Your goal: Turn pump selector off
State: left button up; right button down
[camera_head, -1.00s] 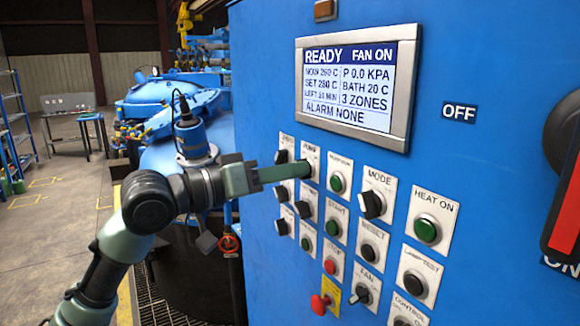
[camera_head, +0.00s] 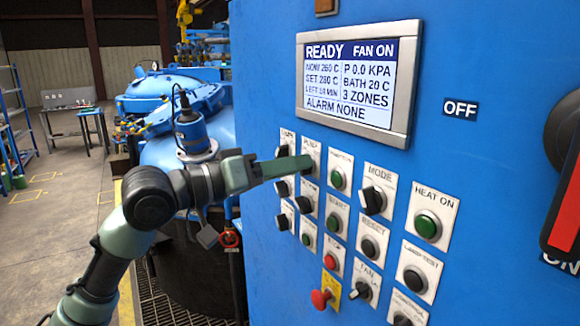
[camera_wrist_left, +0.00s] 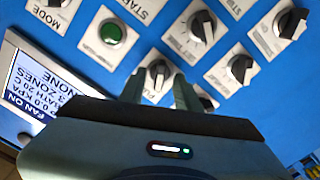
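The pump selector is a black knob on a white plate on the blue panel. In the left wrist view the knob (camera_wrist_left: 158,76) shows between my two finger tips, its plate label partly hidden. In the head view the plate's label (camera_head: 309,146) shows just above the finger tips, and the fingers hide most of the knob. My left gripper (camera_head: 306,164) reaches the panel from the left. In the left wrist view its fingers (camera_wrist_left: 159,92) stand apart, one on each side of the knob; I cannot tell whether they touch it. My right gripper is not in view.
The panel carries close rows of other knobs and buttons, including the mode selector (camera_head: 374,200), the green heat-on button (camera_head: 428,226) and a red button (camera_head: 321,298). The display (camera_head: 352,82) reads READY and FAN ON. A large red-handled switch (camera_head: 568,215) stands at the right.

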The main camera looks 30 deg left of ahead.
pick_arm(q)
jog(key=b+v, duration=0.4)
jog(key=v, duration=0.3)
jog(key=shift+s+a+b, duration=0.2)
jog(key=shift+s+b, duration=0.1)
